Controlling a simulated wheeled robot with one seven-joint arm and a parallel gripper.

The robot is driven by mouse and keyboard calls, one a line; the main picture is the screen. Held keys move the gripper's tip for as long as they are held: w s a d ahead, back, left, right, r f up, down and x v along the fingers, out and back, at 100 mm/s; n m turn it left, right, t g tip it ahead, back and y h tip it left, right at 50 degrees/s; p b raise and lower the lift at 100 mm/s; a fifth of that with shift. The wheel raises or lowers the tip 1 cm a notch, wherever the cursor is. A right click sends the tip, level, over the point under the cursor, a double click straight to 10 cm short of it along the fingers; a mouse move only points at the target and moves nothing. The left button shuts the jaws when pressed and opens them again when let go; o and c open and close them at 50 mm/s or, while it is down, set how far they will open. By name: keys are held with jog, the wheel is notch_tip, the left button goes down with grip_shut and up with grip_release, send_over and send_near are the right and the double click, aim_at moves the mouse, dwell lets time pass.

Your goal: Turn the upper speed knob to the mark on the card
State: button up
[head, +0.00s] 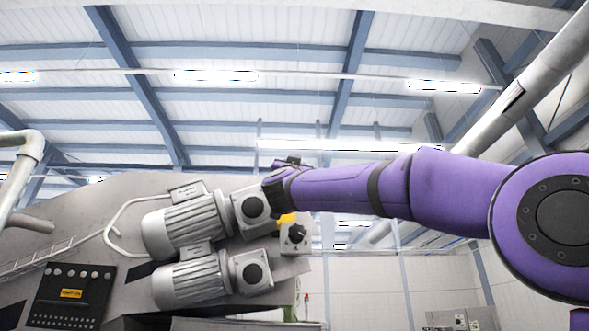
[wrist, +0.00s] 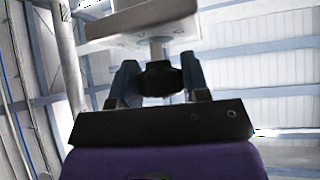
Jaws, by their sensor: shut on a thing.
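The upper speed knob (wrist: 160,82) is a dark knob on a short pale shaft below a light box (wrist: 140,22) in the wrist view. My gripper (wrist: 160,75) has one finger on each side of it and is shut on it. In the head view my gripper (head: 281,176) is beside the upper motor, and it hides the upper knob. A lower grey box with a dark knob (head: 296,234) shows below it. A small yellow patch (head: 287,218) shows just above that box; I cannot tell if it is the card. No mark is readable.
Two ribbed grey motors, an upper one (head: 187,222) and a lower one (head: 190,279), stand left of my gripper on a grey machine (head: 70,215). A black panel (head: 75,297) is at the lower left. A thick pipe (head: 525,82) crosses the upper right.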

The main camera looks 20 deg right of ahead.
jog(key=m+g+h, duration=0.2)
jog(key=m, duration=0.1)
jog(key=m+g+h, duration=0.2)
jog(key=m, duration=0.1)
jog(key=shift+a+m, duration=0.1)
jog(key=shift+m, duration=0.3)
jog(key=shift+m+g+h, duration=0.45)
jog(key=shift+m+g, duration=0.85)
jog(key=shift+m, duration=0.2)
jog(key=shift+m+g+h, duration=0.45)
jog(key=shift+m+g, duration=0.85)
jog(key=shift+m, duration=0.2)
jog(key=o, duration=0.9)
jog(key=v, duration=1)
jog(key=shift+s+a+f, duration=0.15)
jog(key=shift+a, duration=0.15)
